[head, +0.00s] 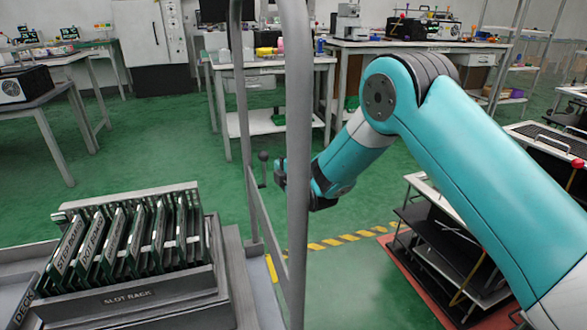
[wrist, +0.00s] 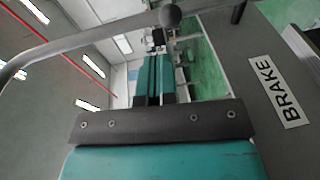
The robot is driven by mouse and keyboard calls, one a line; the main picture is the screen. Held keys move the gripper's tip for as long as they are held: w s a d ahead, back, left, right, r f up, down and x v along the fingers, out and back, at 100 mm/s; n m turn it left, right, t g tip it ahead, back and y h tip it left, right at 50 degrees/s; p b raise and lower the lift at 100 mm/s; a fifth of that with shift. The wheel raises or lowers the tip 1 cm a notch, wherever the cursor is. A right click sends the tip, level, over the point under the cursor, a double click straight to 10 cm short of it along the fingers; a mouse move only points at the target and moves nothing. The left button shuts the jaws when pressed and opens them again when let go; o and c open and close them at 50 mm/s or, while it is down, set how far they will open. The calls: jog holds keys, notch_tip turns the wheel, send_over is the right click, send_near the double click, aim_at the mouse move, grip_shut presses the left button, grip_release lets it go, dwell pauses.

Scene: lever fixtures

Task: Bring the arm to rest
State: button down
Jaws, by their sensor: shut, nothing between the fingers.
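My arm (head: 385,110) is teal and grey and reaches from the lower right toward the middle of the head view. My gripper (head: 279,174) is at its end, partly hidden by the grey post, close to a dark ball-topped lever (head: 263,158). In the wrist view my gripper (wrist: 156,62) is shut and empty. A grey ball knob (wrist: 170,15) on a thin stem shows past the fingertips, apart from them in the picture. A grey panel with a BRAKE label (wrist: 274,92) is on the right.
A grey post (head: 297,130) and rail stand beside my gripper. A slot rack (head: 130,297) with several labelled boards sits at lower left. A dark shelved cart (head: 440,235) stands right, partly behind my arm. Green floor (head: 360,290) is open between; benches (head: 270,68) line the back.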

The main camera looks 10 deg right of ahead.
jog(key=s+d+r+m+g+h, duration=0.2)
jog(key=s+d+m+g, duration=0.2)
jog(key=s+d+m, duration=0.55)
jog(key=s+d+r+m+g+h, duration=0.25)
jog(key=s+d+m+g, duration=0.2)
jog(key=s, duration=0.95)
jog(key=s+d+r+m+g+h, duration=0.1)
jog(key=s+d+r+m+g, duration=0.1)
jog(key=s+d+m+g, duration=0.75)
jog(key=s+a+r+n+t+y, duration=0.1)
jog(key=s+a+r+n, duration=0.25)
jog(key=a, duration=0.25)
jog(key=s+a+r+n+y, duration=0.2)
jog(key=s+a, duration=0.3)
jog(key=a, duration=0.1)
jog(key=s+a+r+n+t+y, duration=0.1)
jog(key=s+a+r+n, duration=0.25)
jog(key=a, duration=0.25)
notch_tip(320, 180, up, 25)
jog(key=p, duration=2.6)
jog(key=shift+s+d, duration=0.25)
jog(key=shift+s, duration=0.15)
